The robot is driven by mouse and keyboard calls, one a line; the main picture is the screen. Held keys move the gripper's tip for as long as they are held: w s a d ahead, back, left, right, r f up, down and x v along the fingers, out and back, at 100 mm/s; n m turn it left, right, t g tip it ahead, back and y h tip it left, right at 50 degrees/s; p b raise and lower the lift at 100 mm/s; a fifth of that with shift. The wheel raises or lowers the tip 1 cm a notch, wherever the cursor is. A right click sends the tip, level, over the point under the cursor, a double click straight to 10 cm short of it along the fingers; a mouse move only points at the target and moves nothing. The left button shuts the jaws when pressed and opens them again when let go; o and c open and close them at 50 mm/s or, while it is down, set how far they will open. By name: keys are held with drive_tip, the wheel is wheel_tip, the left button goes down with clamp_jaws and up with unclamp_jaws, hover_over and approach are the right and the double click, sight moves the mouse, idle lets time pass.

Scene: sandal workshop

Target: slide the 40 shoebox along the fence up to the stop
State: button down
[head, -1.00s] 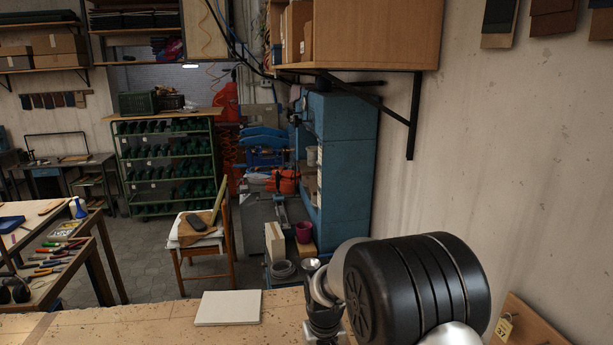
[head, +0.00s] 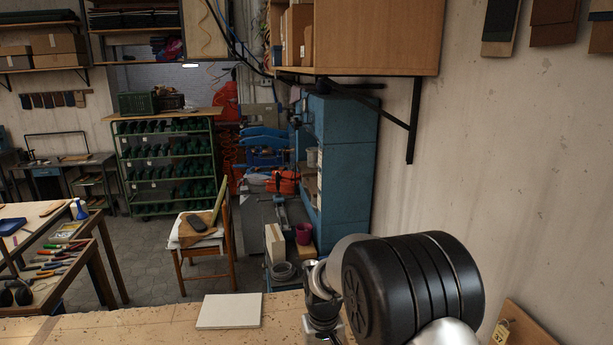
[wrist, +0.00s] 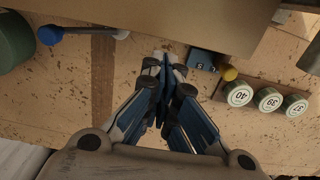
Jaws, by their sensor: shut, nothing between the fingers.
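My gripper (wrist: 165,75), with dark blue fingers, points at the workbench in the wrist view, its fingertips together and empty. A large plain brown cardboard surface (wrist: 150,22) fills the top of that view, with its lower edge close to the fingertips. It looks like a shoebox, but no size mark shows on it. I cannot tell whether the fingertips touch the box. I cannot make out the fence and stop for certain. The head view hides the fingers.
Round green pieces with white faces, marked 40 (wrist: 240,94), 39 (wrist: 268,99) and 37 (wrist: 294,105), lie right of the gripper. A blue-handled tool (wrist: 75,34) and a green round object (wrist: 12,40) lie left. A white slab (head: 229,311) lies on the bench.

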wheel_tip(320, 180, up, 4)
drive_tip(key=p, duration=0.2)
drive_tip(key=shift+r+p, duration=0.15)
drive_tip(key=shift+p, duration=0.15)
